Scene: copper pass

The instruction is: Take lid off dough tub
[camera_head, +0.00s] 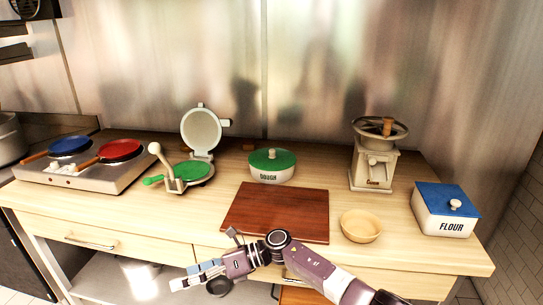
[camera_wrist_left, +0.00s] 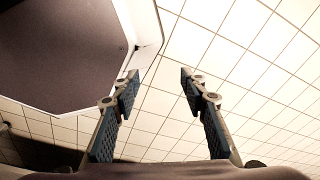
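The dough tub (camera_head: 270,177), white and labelled DOUGH, stands upright at the back middle of the counter. Its green lid (camera_head: 268,158) sits on top. My right arm comes in from the lower right in the head view. Its gripper (camera_head: 186,280) is at the counter's front edge, well in front of the tub and to its left, touching nothing I can make out. Whether its fingers are apart is unclear. My left gripper (camera_wrist_left: 157,88) shows only in the left wrist view, with fingers apart and nothing between them, facing a tiled surface.
A brown board (camera_head: 275,208) lies in front of the tub. A press with a raised round plate (camera_head: 201,130) stands to its left, a grinder (camera_head: 372,165) to its right. A wooden bowl (camera_head: 361,227) and flour box (camera_head: 445,212) are at right. Two pans lie on the stove (camera_head: 85,178).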

